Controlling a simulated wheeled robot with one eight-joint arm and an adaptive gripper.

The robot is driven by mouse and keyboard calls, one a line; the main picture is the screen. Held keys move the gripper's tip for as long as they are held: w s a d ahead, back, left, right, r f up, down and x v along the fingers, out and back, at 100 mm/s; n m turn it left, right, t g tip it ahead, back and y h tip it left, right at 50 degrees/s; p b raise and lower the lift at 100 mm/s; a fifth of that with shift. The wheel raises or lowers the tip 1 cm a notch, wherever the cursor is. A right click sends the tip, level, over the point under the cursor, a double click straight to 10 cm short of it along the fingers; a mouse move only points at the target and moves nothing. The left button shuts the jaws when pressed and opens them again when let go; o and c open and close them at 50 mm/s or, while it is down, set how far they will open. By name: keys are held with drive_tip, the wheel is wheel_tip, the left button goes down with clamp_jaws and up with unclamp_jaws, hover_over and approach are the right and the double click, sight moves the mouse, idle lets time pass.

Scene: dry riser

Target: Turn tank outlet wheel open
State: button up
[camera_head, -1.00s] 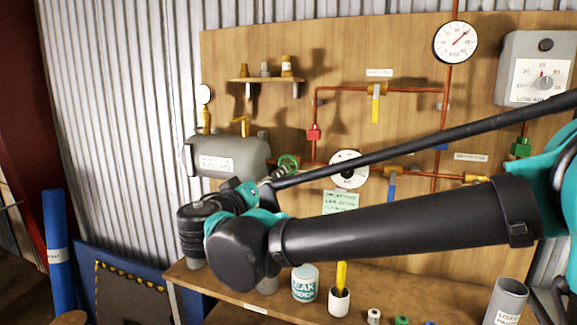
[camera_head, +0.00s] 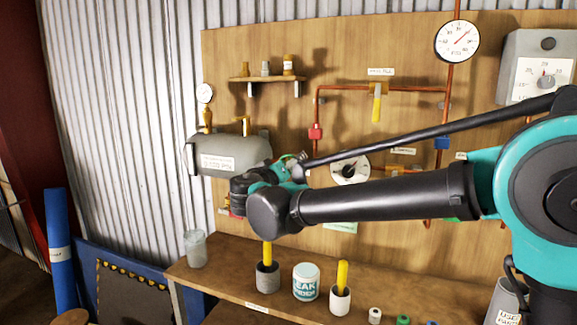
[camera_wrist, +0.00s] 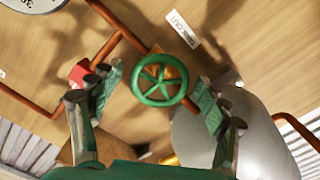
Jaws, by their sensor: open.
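The green outlet wheel (camera_wrist: 160,85) has several spokes and sits on copper pipe in the middle of the wrist view. My gripper (camera_wrist: 158,98) is open, with one finger on each side of the wheel. A gap shows between each finger and the rim; depth contact cannot be told. The grey tank (camera_head: 222,154) is on the left of the board in the head view, and its rounded end (camera_wrist: 228,148) shows at lower right in the wrist view. In the head view my arm covers the wheel and most of my gripper.
Copper pipe (camera_wrist: 115,30) and a red fitting (camera_wrist: 80,73) lie close to the left finger. A white label (camera_wrist: 184,29) is above the wheel. Pots and a white tub (camera_head: 306,282) stand on the bench below.

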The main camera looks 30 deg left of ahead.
drive_tip(key=c, duration=1.2)
drive_tip(key=shift+o, duration=0.2)
drive_tip(key=shift+n, duration=0.3)
drive_tip(key=n, duration=1)
drive_tip(key=shift+n, duration=0.3)
drive_tip(key=n, duration=0.5)
drive_tip(key=shift+n, duration=0.3)
drive_tip(key=n, duration=0.5)
drive_tip(key=shift+f+n, duration=0.1)
drive_tip(key=shift+n, duration=0.2)
